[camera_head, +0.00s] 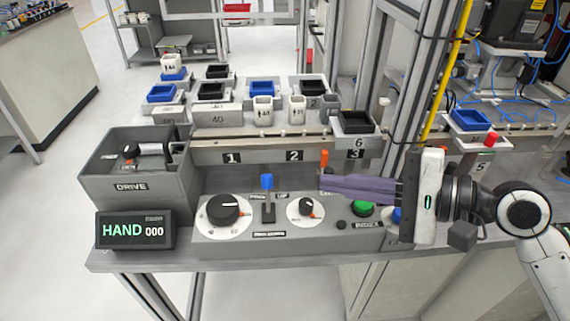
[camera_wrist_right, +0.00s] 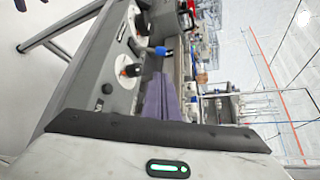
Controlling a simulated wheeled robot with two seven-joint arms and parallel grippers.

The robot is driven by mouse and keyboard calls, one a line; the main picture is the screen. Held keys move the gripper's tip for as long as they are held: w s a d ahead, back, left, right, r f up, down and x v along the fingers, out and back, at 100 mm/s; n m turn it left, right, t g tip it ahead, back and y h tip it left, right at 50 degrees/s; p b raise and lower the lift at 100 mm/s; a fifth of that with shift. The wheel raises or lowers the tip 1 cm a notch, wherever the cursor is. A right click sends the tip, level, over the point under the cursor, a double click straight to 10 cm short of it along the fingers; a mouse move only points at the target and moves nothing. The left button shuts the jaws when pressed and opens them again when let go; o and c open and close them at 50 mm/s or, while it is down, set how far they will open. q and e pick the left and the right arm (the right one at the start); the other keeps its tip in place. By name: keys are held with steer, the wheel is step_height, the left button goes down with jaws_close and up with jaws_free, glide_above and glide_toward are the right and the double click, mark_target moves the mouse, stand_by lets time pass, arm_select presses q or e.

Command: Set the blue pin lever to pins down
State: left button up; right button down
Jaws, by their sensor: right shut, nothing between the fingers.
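The blue pin lever (camera_head: 267,182) stands upright in a dark slot plate on the grey control box (camera_head: 345,240), between two round dials. Its blue knob also shows in the right wrist view (camera_wrist_right: 163,51). My right gripper (camera_head: 322,183) comes in from the right, its purple fingers shut and empty above the box. The fingertips are to the right of the blue lever and apart from it. The shut fingers also show in the right wrist view (camera_wrist_right: 158,86). The small labels by the lever are too blurred to read surely. My left gripper is not in view.
An orange-topped lever (camera_head: 324,159) stands close behind my right fingertips. A large dial (camera_head: 224,211), a small dial (camera_head: 306,209) and a green button (camera_head: 362,208) are on the box. A display reading HAND 000 (camera_head: 135,230) and a DRIVE bin (camera_head: 131,187) stand left.

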steer(key=shift+s+r, duration=0.1)
steer(key=shift+s, duration=0.25)
steer(key=shift+w+a, duration=0.1)
glide_above(286, 199)
steer(key=shift+d+f+p, duration=0.15)
steer(key=shift+d+f, duration=0.1)
steer(key=shift+f, duration=0.35)
steer(key=shift+d+f+p, duration=0.15)
steer(key=shift+d+f, duration=0.05)
steer(key=shift+f, duration=0.4)
steer(key=shift+w+a+f, duration=0.1)
steer(key=shift+a+f, duration=0.1)
steer(key=shift+a, duration=0.25)
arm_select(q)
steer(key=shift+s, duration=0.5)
